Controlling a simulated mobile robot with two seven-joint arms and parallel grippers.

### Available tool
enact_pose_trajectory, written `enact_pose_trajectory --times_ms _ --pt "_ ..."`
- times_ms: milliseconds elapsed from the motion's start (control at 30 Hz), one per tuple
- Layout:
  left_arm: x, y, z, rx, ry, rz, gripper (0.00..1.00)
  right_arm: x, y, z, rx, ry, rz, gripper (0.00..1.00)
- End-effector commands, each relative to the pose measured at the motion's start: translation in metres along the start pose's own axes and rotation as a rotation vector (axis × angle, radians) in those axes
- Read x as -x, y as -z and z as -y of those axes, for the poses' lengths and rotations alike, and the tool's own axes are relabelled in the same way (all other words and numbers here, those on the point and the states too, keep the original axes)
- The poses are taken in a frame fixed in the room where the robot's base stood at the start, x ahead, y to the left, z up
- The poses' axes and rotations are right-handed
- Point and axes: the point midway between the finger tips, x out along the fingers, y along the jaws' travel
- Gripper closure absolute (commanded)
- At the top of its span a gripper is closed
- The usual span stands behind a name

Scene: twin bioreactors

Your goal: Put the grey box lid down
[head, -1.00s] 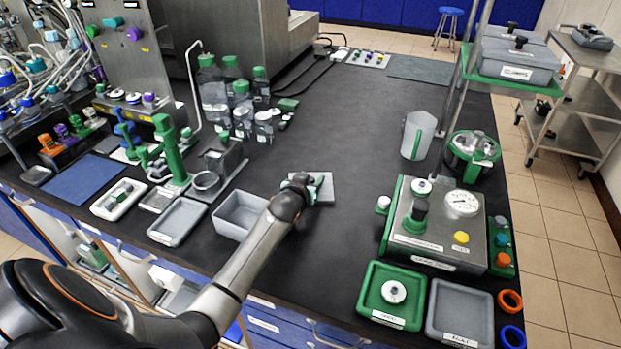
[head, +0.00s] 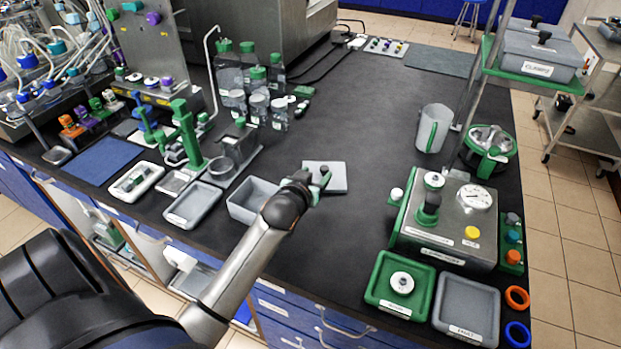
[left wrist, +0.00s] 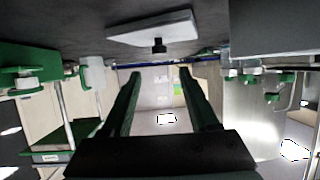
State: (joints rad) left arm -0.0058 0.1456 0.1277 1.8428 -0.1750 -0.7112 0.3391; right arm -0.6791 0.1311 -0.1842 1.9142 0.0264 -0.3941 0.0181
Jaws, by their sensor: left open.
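The grey box lid (head: 337,177) lies flat on the dark bench top, just right of the open grey box (head: 246,203). In the left wrist view, which shows the bench upside down, the lid (left wrist: 153,29) has a black knob (left wrist: 158,45) standing from it. My left gripper (head: 316,184) is at the lid's near left edge and hides part of it in the head view. In the left wrist view its two fingers (left wrist: 160,73) are spread with nothing between them, and the knob is clear of them. My right gripper is not in view.
Grey trays (head: 193,206) and a green stand (head: 187,135) are left of the box. Several bottles (head: 228,70) stand behind. A steel device with a gauge (head: 450,222) and a green tray (head: 382,292) are at the right. The bench beyond the lid is clear.

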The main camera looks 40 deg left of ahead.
Motion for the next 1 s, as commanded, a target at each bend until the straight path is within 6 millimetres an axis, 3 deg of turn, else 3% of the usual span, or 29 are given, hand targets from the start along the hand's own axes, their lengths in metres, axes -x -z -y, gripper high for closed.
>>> enact_pose_trajectory --times_ms 100,300,1000 --pt "0.018 -0.001 0.0 0.0 0.0 0.001 0.4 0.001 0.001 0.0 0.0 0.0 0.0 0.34" --pt "0.033 0.0 0.0 0.0 0.001 0.0 0.4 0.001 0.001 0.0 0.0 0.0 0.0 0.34" --pt "0.035 0.0 0.0 0.0 0.0 0.0 0.4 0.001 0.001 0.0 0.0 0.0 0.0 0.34"
